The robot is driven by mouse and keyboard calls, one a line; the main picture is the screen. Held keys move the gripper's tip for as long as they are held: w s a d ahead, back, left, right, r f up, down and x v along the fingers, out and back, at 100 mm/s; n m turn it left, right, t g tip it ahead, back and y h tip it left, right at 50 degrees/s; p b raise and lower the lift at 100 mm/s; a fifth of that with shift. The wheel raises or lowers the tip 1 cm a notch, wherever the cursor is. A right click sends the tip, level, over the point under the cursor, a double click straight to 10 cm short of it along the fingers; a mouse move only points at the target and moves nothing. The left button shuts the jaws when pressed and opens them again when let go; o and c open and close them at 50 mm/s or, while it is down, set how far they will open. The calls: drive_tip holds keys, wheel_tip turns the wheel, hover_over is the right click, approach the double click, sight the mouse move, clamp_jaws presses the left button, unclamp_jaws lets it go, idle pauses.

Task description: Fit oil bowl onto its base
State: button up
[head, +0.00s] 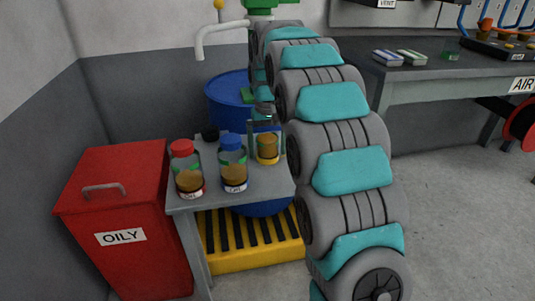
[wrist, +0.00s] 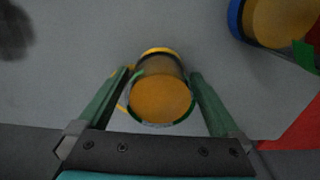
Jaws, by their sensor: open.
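The oil bowl (head: 267,146), a clear cup of amber oil with a yellow ring at its bottom, stands upright on a small grey table. My gripper (head: 265,138) is over it, pointing down. In the wrist view the bowl (wrist: 160,98) lies between the two green fingers of my gripper (wrist: 161,78). The fingers are open, one on each side; a small gap shows on the right, and contact on the left is hard to tell. I cannot make out a separate base for the bowl.
A red-capped jar (head: 187,170) and a blue-capped jar (head: 233,164) stand left of the bowl on the grey table (head: 212,197). A red OILY bin (head: 120,220) is at left. A blue drum (head: 228,90) stands behind; a workbench (head: 450,70) is at right.

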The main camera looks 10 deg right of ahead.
drive_tip(key=shift+c, duration=0.2)
clamp_jaws()
idle(0.5)
